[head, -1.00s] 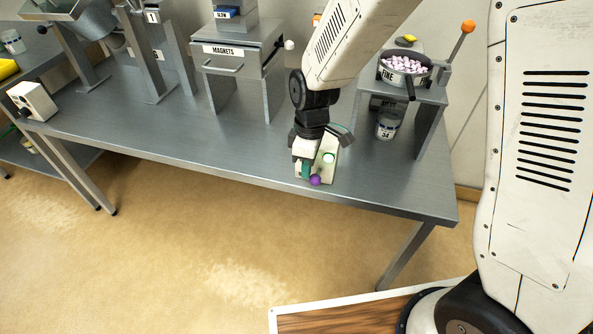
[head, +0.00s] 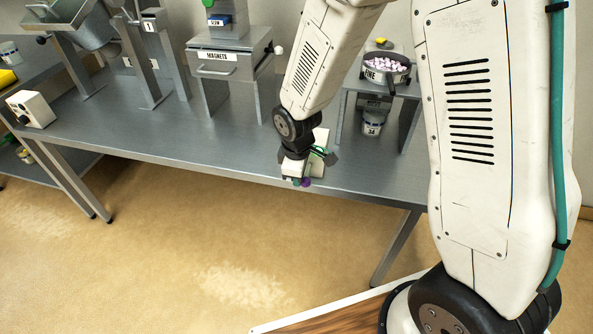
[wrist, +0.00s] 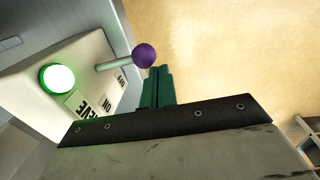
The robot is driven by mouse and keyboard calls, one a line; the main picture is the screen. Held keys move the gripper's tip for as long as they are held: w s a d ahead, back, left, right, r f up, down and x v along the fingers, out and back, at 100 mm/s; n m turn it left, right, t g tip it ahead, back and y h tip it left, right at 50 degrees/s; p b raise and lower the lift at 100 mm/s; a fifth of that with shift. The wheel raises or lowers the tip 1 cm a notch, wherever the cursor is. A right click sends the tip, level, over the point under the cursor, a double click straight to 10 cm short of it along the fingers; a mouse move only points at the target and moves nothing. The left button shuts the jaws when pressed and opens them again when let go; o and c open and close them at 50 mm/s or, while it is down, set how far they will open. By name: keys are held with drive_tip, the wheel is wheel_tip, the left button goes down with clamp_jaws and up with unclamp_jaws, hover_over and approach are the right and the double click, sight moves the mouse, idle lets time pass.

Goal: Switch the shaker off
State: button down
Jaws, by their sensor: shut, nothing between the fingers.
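A pale control box (head: 320,138) stands at the front edge of the steel bench, partly hidden by my arm. In the wrist view the box (wrist: 95,48) carries a lit green lamp (wrist: 57,77), ON, OFF and SIEVE labels, and a metal lever with a purple knob (wrist: 145,56). The knob also shows in the head view (head: 306,182). My gripper (wrist: 158,72) is shut and empty, its teal fingertips just beside the knob; whether they touch it I cannot tell. In the head view my gripper (head: 296,180) covers much of the box front.
A round pan marked FINE (head: 388,70), holding pink pieces, sits on a metal stand at the right, with a jar (head: 372,122) below. A MAGNETS unit (head: 225,62) stands behind. The bench (head: 190,145) is clear left of the box.

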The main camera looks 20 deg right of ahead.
drive_tip(key=shift+s+f, duration=0.1)
drive_tip(key=shift+f, duration=0.45)
drive_tip(key=shift+r, duration=0.8)
drive_tip(key=s+a+r, duration=0.6)
drive_tip(key=r, duration=0.4)
drive_tip(key=shift+a, duration=0.25)
drive_tip(key=shift+f, duration=0.1)
